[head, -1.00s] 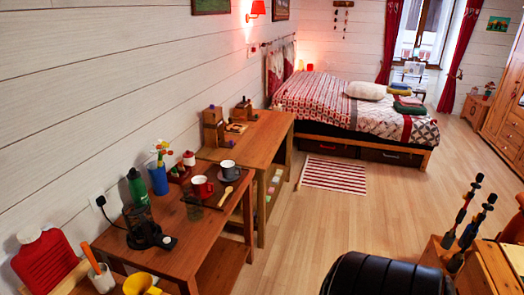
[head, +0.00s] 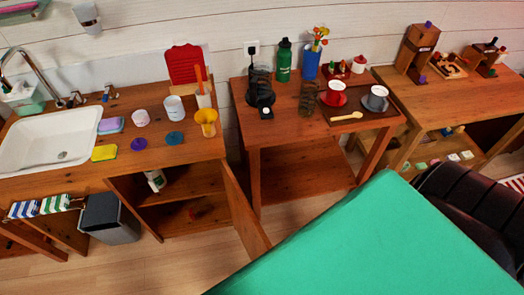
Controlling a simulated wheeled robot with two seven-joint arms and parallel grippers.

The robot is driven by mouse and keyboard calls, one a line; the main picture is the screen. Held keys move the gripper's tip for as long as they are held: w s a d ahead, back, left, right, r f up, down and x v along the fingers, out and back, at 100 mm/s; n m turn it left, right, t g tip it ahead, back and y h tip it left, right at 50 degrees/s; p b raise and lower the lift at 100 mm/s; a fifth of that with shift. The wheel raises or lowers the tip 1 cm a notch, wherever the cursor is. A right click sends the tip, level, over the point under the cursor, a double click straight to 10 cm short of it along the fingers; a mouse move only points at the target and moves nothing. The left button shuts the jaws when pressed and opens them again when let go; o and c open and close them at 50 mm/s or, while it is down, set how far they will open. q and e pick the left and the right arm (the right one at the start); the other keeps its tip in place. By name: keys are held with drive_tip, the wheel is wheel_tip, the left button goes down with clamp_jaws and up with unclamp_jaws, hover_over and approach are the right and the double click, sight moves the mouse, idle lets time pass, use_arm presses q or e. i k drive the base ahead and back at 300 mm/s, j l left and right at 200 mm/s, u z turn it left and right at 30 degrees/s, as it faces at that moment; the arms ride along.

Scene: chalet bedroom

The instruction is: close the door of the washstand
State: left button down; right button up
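The wooden washstand (head: 72,170) with a white sink (head: 48,142) fills the left of the head view. Its door (head: 243,205) hangs open at the right end of the cabinet and sticks out towards me. The open cabinet shows shelves (head: 190,184) with a white bottle (head: 155,180) inside. The door's lower end reaches down to the edge of a green surface. Neither of my grippers shows in this view.
A large flat green surface (head: 385,250) covers the lower right. A wooden table (head: 290,128) with cups stands right of the door. A grey bin (head: 108,218) stands under the washstand. Bare floor (head: 160,268) lies in front of the washstand.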

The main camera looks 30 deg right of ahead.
sight(254, 239)
drive_tip(key=l+u, duration=0.15)
drive_tip(key=l, duration=0.3)
drive_tip(key=k+l+u, duration=0.15)
drive_tip(key=l, duration=0.25)
drive_tip(key=k+l+u, duration=0.15)
drive_tip(key=l, duration=0.3)
drive_tip(key=k+l+u, duration=0.15)
drive_tip(key=l, duration=0.25)
drive_tip(key=k+l+u, duration=0.15)
drive_tip(key=l, duration=0.25)
